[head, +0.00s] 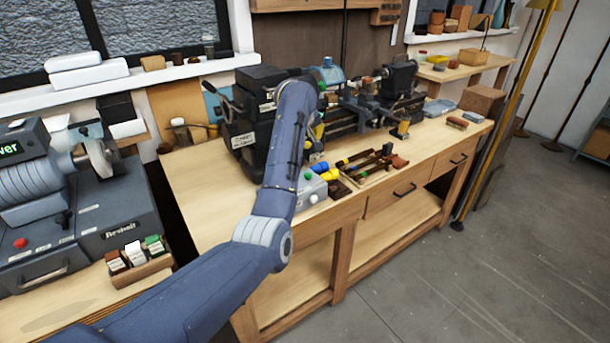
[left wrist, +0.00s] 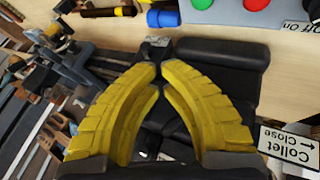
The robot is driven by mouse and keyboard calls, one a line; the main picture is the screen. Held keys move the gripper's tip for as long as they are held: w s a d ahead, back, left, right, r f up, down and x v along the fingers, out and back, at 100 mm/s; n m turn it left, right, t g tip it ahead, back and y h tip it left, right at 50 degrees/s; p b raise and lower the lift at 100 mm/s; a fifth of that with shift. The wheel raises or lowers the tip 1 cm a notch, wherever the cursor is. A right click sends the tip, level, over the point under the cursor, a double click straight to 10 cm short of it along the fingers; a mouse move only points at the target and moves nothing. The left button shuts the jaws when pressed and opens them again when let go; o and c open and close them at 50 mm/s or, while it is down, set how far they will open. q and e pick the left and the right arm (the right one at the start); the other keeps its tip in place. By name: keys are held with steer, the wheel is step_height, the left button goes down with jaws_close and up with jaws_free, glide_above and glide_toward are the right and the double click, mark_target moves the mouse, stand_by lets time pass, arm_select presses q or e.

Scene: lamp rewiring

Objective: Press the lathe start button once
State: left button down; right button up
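The lathe (head: 345,115) stands at the back of the wooden workbench. A pale control box (head: 310,191) sits at the bench's front edge, with a green button (head: 308,176) and a red button (head: 313,199). My left gripper (head: 319,131) is beside the lathe headstock, behind the box, partly hidden by my arm. In the left wrist view its yellow fingertips (left wrist: 159,68) nearly meet, with nothing between them. My right gripper is out of view.
A tray of tools (head: 372,168) with coloured handles lies right of the control box. A "Collet Close" label (left wrist: 289,145) shows in the left wrist view. A grey machine (head: 75,200) stands at left. Bare benchtop (head: 205,175) lies left of my arm.

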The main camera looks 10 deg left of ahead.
mark_target(308, 176)
arm_select(q)
steer(key=shift+f, duration=0.1)
steer(key=shift+f, duration=4.35)
